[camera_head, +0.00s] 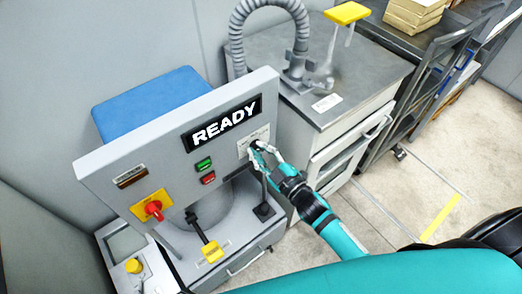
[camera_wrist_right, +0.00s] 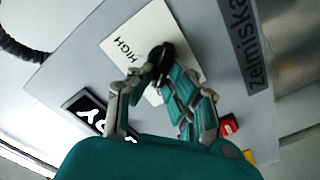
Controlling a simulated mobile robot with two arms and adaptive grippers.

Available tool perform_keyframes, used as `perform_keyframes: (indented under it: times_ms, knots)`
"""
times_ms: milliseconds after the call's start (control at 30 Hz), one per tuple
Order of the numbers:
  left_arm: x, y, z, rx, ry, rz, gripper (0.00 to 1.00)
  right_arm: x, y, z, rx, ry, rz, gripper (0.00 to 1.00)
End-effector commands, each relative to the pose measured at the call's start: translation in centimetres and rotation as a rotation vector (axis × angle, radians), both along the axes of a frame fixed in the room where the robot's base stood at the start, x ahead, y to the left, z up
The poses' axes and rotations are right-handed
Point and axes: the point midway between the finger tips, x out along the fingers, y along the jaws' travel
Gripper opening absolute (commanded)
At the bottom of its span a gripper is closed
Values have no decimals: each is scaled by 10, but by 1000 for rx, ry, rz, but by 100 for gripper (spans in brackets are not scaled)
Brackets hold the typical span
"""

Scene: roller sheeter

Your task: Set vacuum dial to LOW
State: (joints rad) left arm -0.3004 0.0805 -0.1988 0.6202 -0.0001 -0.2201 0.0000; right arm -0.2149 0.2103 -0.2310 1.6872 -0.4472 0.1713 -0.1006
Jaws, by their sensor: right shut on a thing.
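The vacuum dial (camera_wrist_right: 160,62) is a black knob on a white plate marked HIGH. In the head view its white plate (camera_head: 243,146) sits on the grey control panel, below the READY display. My right gripper (camera_head: 262,150) is at the dial. In the right wrist view its fingers (camera_wrist_right: 155,85) are closed around the knob. The fingers hide part of the plate, and no LOW label can be read. The dial's pointer direction cannot be told. My left gripper is not in view.
The panel carries the READY display (camera_head: 224,122), a green button (camera_head: 203,164), a red button (camera_head: 208,178) and a red knob on a yellow plate (camera_head: 153,208). A yellow-handled lever (camera_head: 211,251) stands below. A grey cabinet (camera_head: 345,110) with a hose (camera_head: 238,45) is at the right.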

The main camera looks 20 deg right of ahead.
Motion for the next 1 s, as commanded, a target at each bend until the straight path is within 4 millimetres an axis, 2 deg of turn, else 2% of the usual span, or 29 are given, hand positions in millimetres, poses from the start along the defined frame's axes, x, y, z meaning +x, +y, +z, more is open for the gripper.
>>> perform_keyframes:
  times_ms: [300, 767, 800, 933, 1000]
  knots:
    - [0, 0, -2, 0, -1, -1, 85, 0, 1, 0, -90, -35, 1, 0]
    - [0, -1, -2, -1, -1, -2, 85, 0, 1, 0, -103, -39, 1, 0]
    - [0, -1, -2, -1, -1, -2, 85, 0, 1, 0, -103, -39, 1, 17]
    - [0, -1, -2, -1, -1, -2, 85, 0, 1, 0, -102, -38, 1, 34]
    - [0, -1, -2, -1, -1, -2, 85, 0, 1, 0, -102, -38, 1, 36]
